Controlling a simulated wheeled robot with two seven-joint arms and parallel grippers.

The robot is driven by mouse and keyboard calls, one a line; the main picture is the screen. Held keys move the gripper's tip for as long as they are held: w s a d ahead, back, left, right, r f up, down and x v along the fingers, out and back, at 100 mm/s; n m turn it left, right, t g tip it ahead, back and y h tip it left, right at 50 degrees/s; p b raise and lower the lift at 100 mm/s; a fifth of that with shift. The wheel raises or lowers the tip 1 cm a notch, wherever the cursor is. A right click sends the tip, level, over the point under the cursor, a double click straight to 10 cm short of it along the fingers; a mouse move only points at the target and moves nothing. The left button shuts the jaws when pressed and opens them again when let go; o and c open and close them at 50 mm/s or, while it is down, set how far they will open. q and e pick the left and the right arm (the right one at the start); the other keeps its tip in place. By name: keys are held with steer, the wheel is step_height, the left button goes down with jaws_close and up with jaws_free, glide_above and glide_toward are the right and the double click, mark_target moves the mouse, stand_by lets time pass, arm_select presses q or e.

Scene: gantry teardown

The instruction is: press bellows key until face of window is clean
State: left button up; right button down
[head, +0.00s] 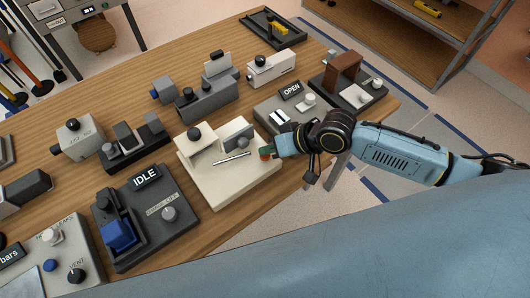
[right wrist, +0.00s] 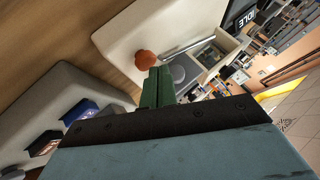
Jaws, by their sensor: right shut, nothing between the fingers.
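A cream machine (head: 225,190) stands near the table's front edge, with a black knob, an upright block and a thin metal rod on it. In the right wrist view, the machine's cream base (right wrist: 125,32) carries an orange lobed key (right wrist: 146,59), a grey disc and a small window-like box (right wrist: 211,54). I cannot read a label on the key, nor tell how clean the window face is. My right gripper (head: 270,153) is at the machine's right edge. Its green fingers (right wrist: 156,87) are shut and empty, with their tips right at the orange key; contact is unclear. My left gripper is not in view.
A grey unit marked IDLE (head: 168,212) with a blue block stands to the left. A unit marked OPEN (head: 268,103) stands just behind my right gripper. Several other fixtures crowd the wooden table (head: 60,110). A black tray (head: 272,30) lies at the far end.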

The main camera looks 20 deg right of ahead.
mark_target(269, 157)
steer(key=shift+f, duration=0.6)
stand_by(0.7)
steer(key=shift+r+p, duration=0.95)
steer(key=shift+p, duration=0.05)
steer(key=shift+r, duration=0.1)
step_height(269, 157, up, 5)
steer(key=p, duration=0.5)
steer(key=shift+p, duration=0.35)
